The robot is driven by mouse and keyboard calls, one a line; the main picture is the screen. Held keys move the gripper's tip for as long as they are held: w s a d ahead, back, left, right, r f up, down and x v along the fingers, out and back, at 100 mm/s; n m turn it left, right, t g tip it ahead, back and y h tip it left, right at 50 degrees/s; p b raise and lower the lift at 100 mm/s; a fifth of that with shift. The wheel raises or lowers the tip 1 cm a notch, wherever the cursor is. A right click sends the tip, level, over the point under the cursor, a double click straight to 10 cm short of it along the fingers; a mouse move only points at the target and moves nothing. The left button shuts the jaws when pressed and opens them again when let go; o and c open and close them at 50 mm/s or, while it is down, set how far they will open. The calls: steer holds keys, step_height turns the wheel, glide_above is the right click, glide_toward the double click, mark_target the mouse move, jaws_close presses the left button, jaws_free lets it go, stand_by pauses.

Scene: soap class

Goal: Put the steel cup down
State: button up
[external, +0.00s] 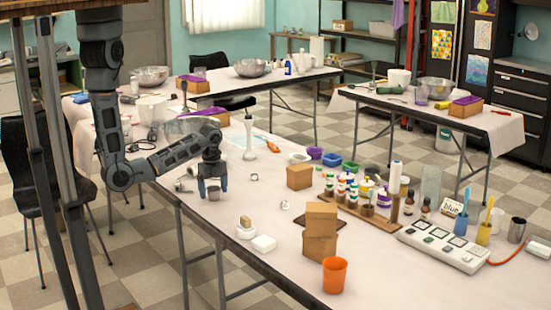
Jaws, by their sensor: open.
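My gripper (212,186) points down over the left part of the near table (215,211), close to its left edge. Its fingers are open, one on each side of a small grey metal cup (213,194). The cup is upright and appears to stand on the white tabletop. Its upper part is partly hidden by my gripper, and any gap to the fingers is too small to tell. Another steel cup (517,230) stands at the table's far right end.
Small metal items (183,186) lie left of my gripper. A white bottle-like tool (249,135) stands behind it. A soap piece on a dish (246,224), a white block (264,243), wooden boxes (320,232) and an orange cup (334,275) stand to the right and front.

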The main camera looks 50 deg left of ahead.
steer(key=shift+f, duration=0.65)
steer(key=shift+c, duration=0.5)
steer(key=c, duration=1)
steer(key=shift+c, duration=0.2)
steer(key=shift+r, duration=0.15)
